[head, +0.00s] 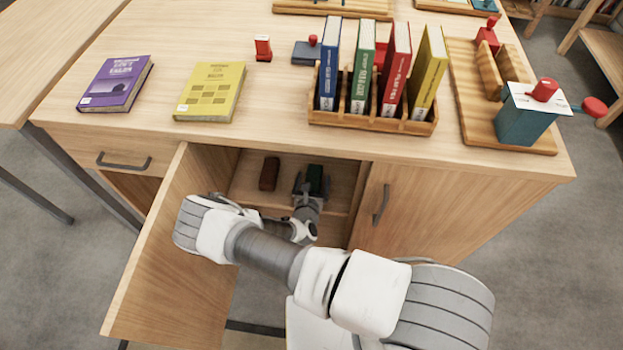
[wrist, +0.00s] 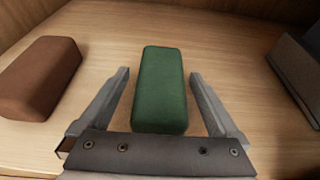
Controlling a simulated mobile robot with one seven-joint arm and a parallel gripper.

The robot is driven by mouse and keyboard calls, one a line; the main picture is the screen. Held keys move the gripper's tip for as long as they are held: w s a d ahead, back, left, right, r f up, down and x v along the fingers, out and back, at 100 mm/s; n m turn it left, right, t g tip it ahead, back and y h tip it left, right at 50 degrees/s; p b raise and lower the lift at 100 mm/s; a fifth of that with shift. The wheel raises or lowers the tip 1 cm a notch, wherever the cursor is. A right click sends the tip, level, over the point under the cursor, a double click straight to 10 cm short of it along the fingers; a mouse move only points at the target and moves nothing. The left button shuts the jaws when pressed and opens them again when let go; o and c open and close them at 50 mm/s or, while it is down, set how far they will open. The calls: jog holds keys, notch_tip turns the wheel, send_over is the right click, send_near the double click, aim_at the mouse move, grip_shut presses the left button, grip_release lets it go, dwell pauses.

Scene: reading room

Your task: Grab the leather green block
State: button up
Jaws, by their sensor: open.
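The green leather block (wrist: 160,88) lies on the wooden shelf inside the open cabinet. In the wrist view it sits lengthwise between the two fingers of my gripper (wrist: 160,95), with a visible gap on each side. My gripper is open and its fingers flank the block without touching it. In the head view the block (head: 315,180) shows as a dark green shape at my gripper (head: 308,188), partly hidden by it.
A brown block (wrist: 40,78) lies to the left on the same shelf. A dark grey object (wrist: 298,75) stands to the right. The cabinet door (head: 170,260) is open to the left. The desk top (head: 190,45) above carries books and a wooden rack (head: 370,122).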

grip_shut()
dwell(0.5)
jog(key=shift+r, duration=0.1)
